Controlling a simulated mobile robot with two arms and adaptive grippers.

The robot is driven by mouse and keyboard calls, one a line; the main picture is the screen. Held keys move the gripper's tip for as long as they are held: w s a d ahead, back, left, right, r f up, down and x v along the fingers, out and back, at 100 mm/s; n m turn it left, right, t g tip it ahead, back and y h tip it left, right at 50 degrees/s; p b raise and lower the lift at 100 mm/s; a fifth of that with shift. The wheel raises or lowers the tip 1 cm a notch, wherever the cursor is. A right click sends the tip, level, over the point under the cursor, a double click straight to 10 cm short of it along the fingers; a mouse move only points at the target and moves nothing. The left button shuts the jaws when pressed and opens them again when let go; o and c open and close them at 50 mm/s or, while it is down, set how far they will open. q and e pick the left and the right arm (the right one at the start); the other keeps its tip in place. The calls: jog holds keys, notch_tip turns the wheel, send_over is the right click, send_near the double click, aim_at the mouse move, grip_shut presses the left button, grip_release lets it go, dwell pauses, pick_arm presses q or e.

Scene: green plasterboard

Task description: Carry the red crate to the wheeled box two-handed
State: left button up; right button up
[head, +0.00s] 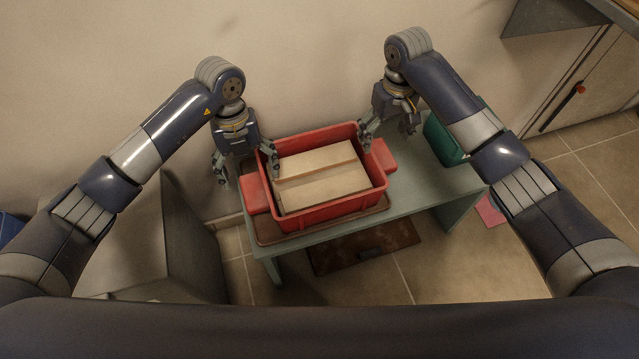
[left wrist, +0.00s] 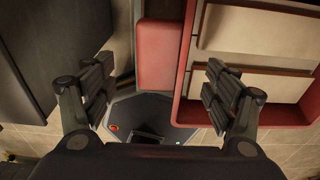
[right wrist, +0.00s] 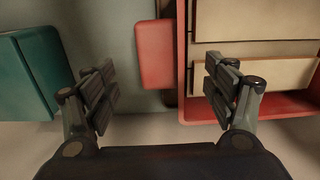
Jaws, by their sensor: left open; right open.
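The red crate (head: 342,207) stands on a brown tray (head: 270,238) on a grey-green table (head: 420,197). It holds two pale boxes (head: 323,188) and has a red handle block on its left and right sides. My left gripper (head: 247,173) is open above the left handle (head: 254,194); in the left wrist view that handle (left wrist: 160,55) lies between the spread fingers. My right gripper (head: 388,133) is open above the right handle (head: 383,155); the right wrist view shows this handle (right wrist: 155,52) between its fingers. Neither gripper visibly grips anything. I cannot make out the wheeled box.
A green box (head: 443,140) stands at the table's right end, near my right gripper. A grey cabinet (head: 185,240) is left of the table. A wall rises close behind. A brown mat (head: 365,247) lies on the floor below; tiled floor is open at the right.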

aim_at(255, 189)
pick_arm(q)
jog(key=f, duration=0.5)
jog(key=shift+s+d+f, duration=0.1)
jog(key=shift+s+f, duration=0.25)
pick_arm(e)
notch_tip(255, 189, down, 6)
jog(key=shift+r, duration=0.15)
pick_arm(q)
jog(key=c, duration=1.4)
pick_arm(e)
jog(key=c, duration=1.4)
pick_arm(q)
jog(key=shift+s+f, duration=0.1)
jog(key=shift+s, duration=0.05)
grip_shut()
pick_arm(e)
grip_shut()
jog(key=shift+w+a+r, duration=0.1)
jog(key=shift+a+r, duration=0.05)
jog(key=shift+r, duration=0.2)
